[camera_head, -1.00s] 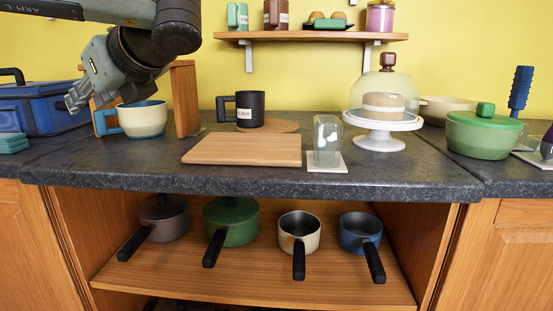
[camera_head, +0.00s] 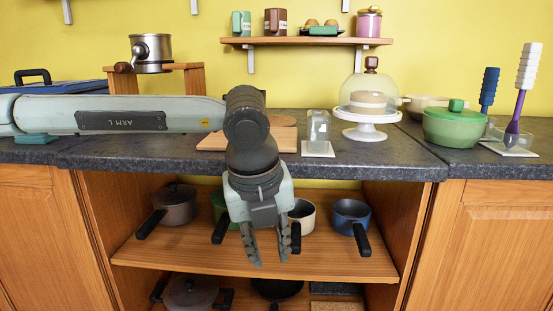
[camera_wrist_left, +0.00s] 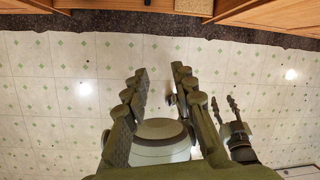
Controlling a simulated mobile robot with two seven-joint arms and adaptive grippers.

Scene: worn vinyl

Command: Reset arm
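My left gripper (camera_head: 269,261) hangs in front of the open cabinet in the head view, fingers pointing down. It is open, with nothing between its fingers. In the left wrist view its two fingers (camera_wrist_left: 159,69) stand apart above the tiled floor. My left arm stretches across the front of the counter from the left and bends down at the wrist. My right gripper (camera_wrist_left: 222,101) shows small in the left wrist view, its fingers apart and empty. It is outside the head view.
Behind my left arm is the dark counter (camera_head: 350,160), with a cake stand (camera_head: 366,134), a glass on a white coaster (camera_head: 318,150) and a green pot (camera_head: 453,127). Pots stand on the cabinet shelf (camera_head: 330,263). A steel pot (camera_head: 152,52) sits on a wooden stand (camera_head: 192,80).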

